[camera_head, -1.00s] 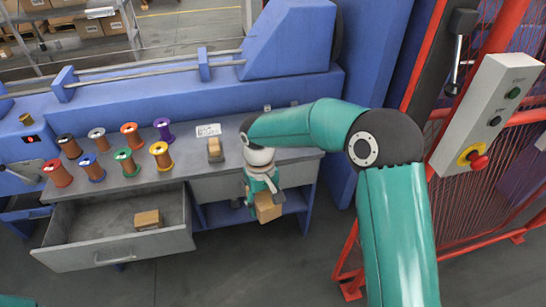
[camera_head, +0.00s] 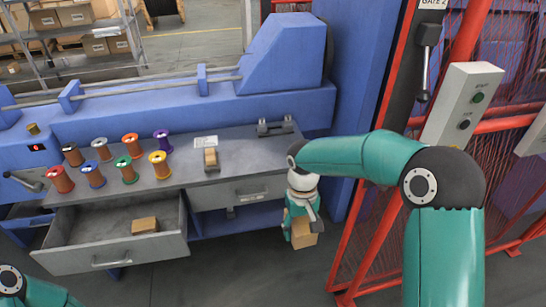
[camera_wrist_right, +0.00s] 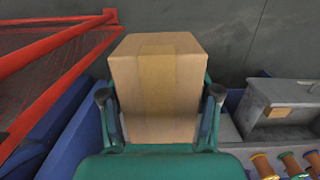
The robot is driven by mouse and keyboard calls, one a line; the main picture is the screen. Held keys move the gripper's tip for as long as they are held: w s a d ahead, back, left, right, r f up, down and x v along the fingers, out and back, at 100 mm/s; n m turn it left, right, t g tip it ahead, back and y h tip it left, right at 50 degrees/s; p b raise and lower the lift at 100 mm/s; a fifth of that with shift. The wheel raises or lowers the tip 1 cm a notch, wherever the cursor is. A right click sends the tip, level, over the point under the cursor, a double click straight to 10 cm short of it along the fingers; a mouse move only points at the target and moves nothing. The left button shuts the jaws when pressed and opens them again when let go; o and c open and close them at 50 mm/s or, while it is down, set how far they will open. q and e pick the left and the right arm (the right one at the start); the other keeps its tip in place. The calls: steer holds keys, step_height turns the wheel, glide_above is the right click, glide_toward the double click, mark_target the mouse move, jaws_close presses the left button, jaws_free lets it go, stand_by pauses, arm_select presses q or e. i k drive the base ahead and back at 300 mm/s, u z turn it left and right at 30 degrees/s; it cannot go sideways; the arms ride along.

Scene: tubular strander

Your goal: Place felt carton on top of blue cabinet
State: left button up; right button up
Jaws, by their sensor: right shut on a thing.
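My right gripper (camera_head: 303,218) is shut on a brown cardboard carton (camera_head: 304,237) with a tape strip. It holds the carton in the air in front of the workbench's right end. In the right wrist view the carton (camera_wrist_right: 158,85) sits between the two fingers of the gripper (camera_wrist_right: 160,105). I cannot read any label that names it as felt. A blue cabinet cannot be told apart for sure from the blue machine parts. My left arm shows only in the lower left corner, and its gripper is out of view.
The workbench (camera_head: 240,158) carries several coloured wire spools and a small block (camera_head: 210,159). An open drawer (camera_head: 85,232) holds another small carton (camera_head: 145,225). A red mesh fence (camera_head: 375,215) and a control box (camera_head: 463,105) stand on the right.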

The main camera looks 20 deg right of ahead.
mark_target(268, 152)
steer(key=z, duration=0.25)
steer(key=i, duration=1.7)
steer(key=u, duration=0.05)
